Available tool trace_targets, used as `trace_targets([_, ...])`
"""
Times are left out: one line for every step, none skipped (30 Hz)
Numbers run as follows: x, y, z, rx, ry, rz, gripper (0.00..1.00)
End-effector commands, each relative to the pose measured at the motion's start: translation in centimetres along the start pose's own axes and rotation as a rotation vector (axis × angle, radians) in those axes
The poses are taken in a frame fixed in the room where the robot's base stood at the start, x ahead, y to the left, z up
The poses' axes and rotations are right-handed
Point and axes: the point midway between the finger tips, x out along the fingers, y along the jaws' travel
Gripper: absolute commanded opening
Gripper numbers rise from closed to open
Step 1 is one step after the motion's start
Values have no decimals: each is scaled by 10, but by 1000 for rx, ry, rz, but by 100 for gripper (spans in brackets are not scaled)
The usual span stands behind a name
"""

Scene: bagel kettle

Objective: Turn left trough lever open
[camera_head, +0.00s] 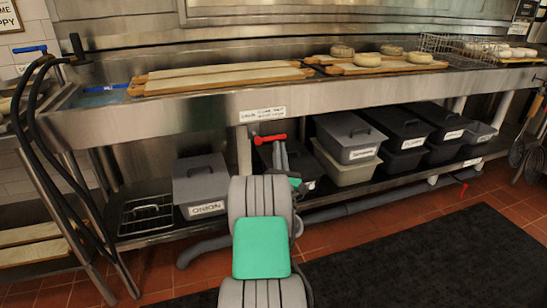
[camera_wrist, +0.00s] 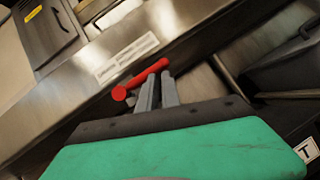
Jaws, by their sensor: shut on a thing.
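The red lever (camera_head: 270,139) sits under the front edge of the steel trough (camera_head: 200,107), below a white label. It lies roughly level across in the head view. In the wrist view the red lever (camera_wrist: 141,79) runs slantwise, its round end at lower left. My gripper (camera_head: 280,150) reaches up to it from below. In the wrist view my gripper's grey fingers (camera_wrist: 157,88) meet the lever near its middle and are shut on it. The fingertips partly hide behind the lever.
Lidded bins stand on the lower shelf, among them the ONION bin (camera_head: 203,185) at left and a grey bin (camera_head: 349,138) at right. Black hoses (camera_head: 35,120) hang at the far left. Boards with bagels (camera_head: 367,60) lie on top. A dark mat (camera_head: 430,255) covers the floor at right.

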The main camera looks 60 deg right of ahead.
Motion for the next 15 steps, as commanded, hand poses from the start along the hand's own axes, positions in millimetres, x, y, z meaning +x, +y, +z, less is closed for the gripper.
trace_targets([0, -1, 0, 0, -2, -3, 0])
trace_targets([0, -1, 0, 0, -2, -3, 0])
trace_targets([-2, -2, -3, 1, -1, -2, 0])
trace_targets([-4, -2, -5, 1, -1, -2, 0])
trace_targets([-6, -4, -8, 1, -1, -2, 0])
trace_targets([-10, -5, -13, 1, 0, -1, 0])
trace_targets([-14, -7, -17, 1, 0, 0, 0])
trace_targets([-17, -9, -21, 1, -1, 1, 0])
trace_targets([-23, -11, -27, 1, -1, 2, 0])
trace_targets([-27, -13, -32, 1, 0, 3, 0])
trace_targets([-32, -15, -37, 2, 1, 3, 0])
trace_targets([-36, -15, -35, 2, -1, 4, 0])
trace_targets([-42, -16, -31, 1, -2, 4, 0])
trace_targets([-48, -17, -30, 2, -2, 4, 0])
trace_targets([-56, -18, -30, 3, -2, 5, 0])
